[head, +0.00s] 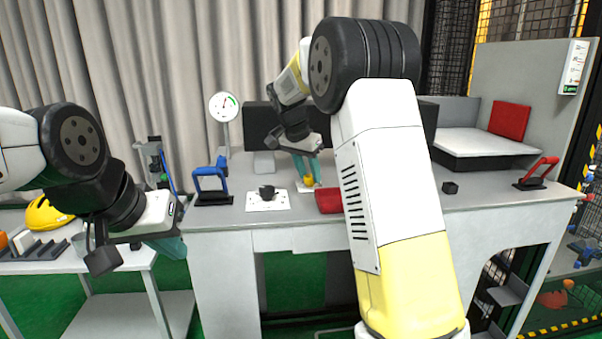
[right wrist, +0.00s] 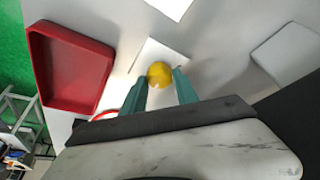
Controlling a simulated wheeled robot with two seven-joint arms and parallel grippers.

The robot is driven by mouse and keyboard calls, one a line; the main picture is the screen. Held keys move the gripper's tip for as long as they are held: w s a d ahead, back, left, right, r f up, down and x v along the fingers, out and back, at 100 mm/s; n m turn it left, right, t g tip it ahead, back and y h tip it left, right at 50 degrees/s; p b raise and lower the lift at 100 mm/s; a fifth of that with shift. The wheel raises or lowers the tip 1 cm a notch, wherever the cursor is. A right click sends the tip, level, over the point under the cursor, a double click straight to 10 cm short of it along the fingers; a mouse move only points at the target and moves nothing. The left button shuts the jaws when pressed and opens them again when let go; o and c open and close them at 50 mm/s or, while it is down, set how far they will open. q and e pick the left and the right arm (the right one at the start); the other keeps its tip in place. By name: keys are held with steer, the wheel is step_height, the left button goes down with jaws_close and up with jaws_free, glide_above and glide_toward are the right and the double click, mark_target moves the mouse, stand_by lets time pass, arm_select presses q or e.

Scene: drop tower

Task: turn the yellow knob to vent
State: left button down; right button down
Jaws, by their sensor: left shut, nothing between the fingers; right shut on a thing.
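The yellow knob (head: 309,181) sits on a small white plate on the grey workbench. It also shows in the right wrist view (right wrist: 160,74) as a round yellow cap. My right gripper (head: 306,172) reaches down from above with its teal fingers on either side of the knob, shut on it; the wrist view shows the fingertips (right wrist: 159,85) at its two sides. Any marking for vent is too small to read. My left gripper (head: 180,250) is shut and empty, in front of the bench's left end.
A black knob on a white plate (head: 267,201) and a blue-handled device (head: 213,186) stand left of the yellow knob. A red tray (right wrist: 68,68) lies close beside it. A gauge (head: 223,106) stands behind. A red-handled device (head: 538,174) stands at the right.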

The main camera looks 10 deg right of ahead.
stand_by(0.4)
steer(key=c, duration=0.9)
jaws_free()
steer(key=shift+c, duration=0.2)
steer(key=v, duration=0.7)
steer(key=shift+s+r, duration=0.15)
steer(key=shift+r, duration=0.15)
steer(key=shift+a, duration=0.15)
